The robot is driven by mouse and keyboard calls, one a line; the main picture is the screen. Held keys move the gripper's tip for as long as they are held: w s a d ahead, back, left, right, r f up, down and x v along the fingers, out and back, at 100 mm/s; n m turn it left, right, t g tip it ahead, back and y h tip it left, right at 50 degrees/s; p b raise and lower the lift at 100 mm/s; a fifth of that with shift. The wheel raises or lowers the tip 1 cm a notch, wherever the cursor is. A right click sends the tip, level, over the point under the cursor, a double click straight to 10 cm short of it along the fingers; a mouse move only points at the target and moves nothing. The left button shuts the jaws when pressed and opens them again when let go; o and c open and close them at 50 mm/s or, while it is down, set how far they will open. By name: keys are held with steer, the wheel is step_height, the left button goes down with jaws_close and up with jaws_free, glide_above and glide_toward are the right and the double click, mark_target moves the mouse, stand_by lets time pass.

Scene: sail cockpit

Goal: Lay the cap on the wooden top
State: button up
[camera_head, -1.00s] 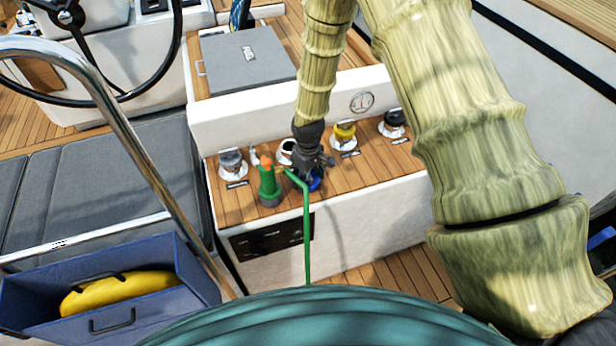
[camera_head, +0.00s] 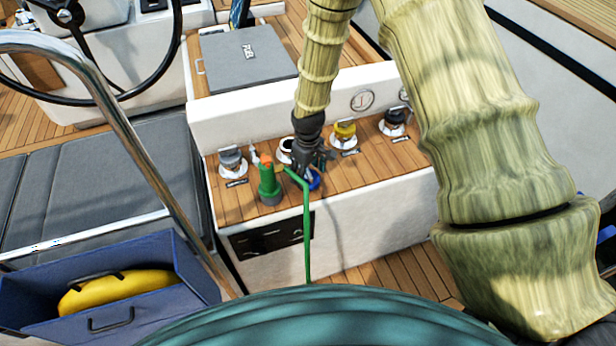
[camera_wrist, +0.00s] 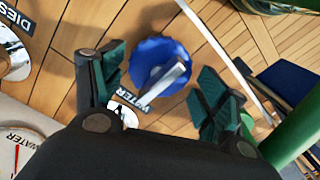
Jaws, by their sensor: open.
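The blue cap (camera_head: 314,182) with its raised grey grip is on the wooden top (camera_head: 372,165), near the front edge. In the wrist view the cap (camera_wrist: 158,64) appears to lie on the planks beside a WATER label (camera_wrist: 128,100). My gripper (camera_head: 312,168) is just above it. In the wrist view my gripper (camera_wrist: 158,85) has its dark green fingers spread on either side of the cap, with visible gaps. A white-rimmed open filler (camera_head: 285,146) is behind and left of my gripper, partly hidden by it.
A green nozzle (camera_head: 268,183) stands left of my gripper, and a green hose (camera_head: 306,235) hangs down the front. Grey (camera_head: 231,160), yellow (camera_head: 345,133) and black (camera_head: 394,121) capped fillers stand nearby. The right front of the top is clear.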

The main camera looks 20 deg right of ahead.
steer(key=shift+r+b, duration=1.2)
steer(key=shift+r, duration=3.75)
